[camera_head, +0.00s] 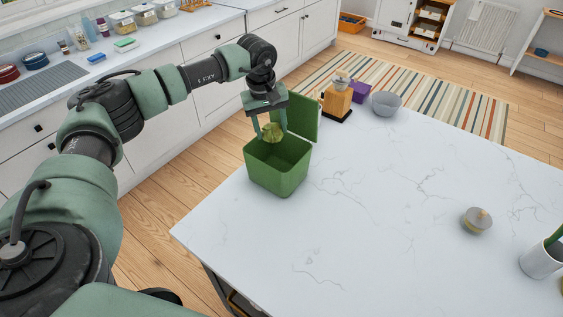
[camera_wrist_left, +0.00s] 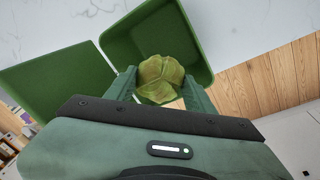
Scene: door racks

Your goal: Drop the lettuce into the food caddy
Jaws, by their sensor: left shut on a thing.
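The green food caddy (camera_head: 277,170) stands near the left corner of the white marbled table with its lid (camera_head: 303,115) raised at the back. My left gripper (camera_head: 271,133) points down over the caddy's open top. It is shut on the lettuce (camera_head: 273,132), a small yellow-green head, held at about rim height or just above. In the left wrist view the lettuce (camera_wrist_left: 160,79) sits between the two fingertips of my left gripper (camera_wrist_left: 159,88), with the caddy's open inside (camera_wrist_left: 150,40) beyond it. My right gripper is in neither view.
The table (camera_head: 390,200) is mostly clear to the right of the caddy. A wooden grinder-like item (camera_head: 337,102), a purple box (camera_head: 360,91) and a grey bowl (camera_head: 386,103) stand at its far edge. A small round pot (camera_head: 476,220) and a white cup (camera_head: 541,260) are at the right.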

